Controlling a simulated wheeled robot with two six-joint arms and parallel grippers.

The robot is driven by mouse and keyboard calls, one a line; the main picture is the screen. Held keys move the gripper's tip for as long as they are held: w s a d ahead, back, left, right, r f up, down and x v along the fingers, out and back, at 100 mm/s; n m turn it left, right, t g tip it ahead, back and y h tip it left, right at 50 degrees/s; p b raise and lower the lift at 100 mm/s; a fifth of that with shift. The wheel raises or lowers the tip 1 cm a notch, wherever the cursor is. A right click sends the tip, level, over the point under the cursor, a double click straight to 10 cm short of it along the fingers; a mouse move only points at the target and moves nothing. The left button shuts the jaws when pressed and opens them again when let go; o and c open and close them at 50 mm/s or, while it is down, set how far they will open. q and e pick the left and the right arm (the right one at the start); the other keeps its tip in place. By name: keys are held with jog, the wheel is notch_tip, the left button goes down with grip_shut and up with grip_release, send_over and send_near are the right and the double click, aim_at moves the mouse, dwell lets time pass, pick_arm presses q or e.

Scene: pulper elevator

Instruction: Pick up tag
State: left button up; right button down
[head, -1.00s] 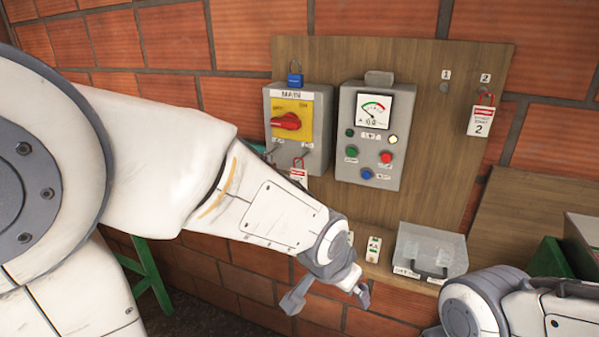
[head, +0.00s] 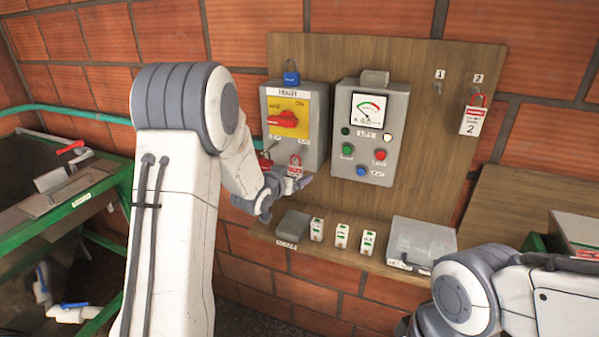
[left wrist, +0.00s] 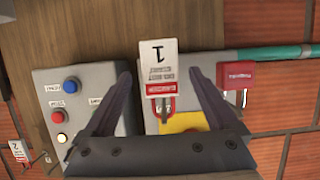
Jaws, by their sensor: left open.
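A white and red tag marked 1 hangs by a red shackle at the underside of the MAIN switch box (head: 297,125). In the left wrist view the tag (left wrist: 158,62) lies between my two fingers, with space on both sides. My left gripper (head: 284,198) is open and empty just below the box in the head view; its fingers (left wrist: 158,78) frame the tag in the wrist view. A second tag, marked 2 (head: 471,121), hangs on the hook under label 2. My right arm shows at lower right; its gripper is not in view.
A red padlock (left wrist: 236,76) hangs beside the tag. The grey meter box (head: 366,130) is close on the right. Below is a shelf with several small labelled blocks (head: 342,236) and a clear bin (head: 422,242).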

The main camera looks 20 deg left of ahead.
aim_at(296, 174)
pick_arm(q)
jog(key=shift+w+d+f+p, duration=0.1)
jog(key=shift+w+p, duration=0.4)
jog(key=shift+w, duration=0.05)
jog(key=p+x, duration=0.2)
jog(key=x, duration=0.1)
jog(key=shift+w+f, duration=0.35)
jog(key=shift+w, duration=0.25)
jog(key=c, duration=1.4)
jog(key=shift+c, duration=0.2)
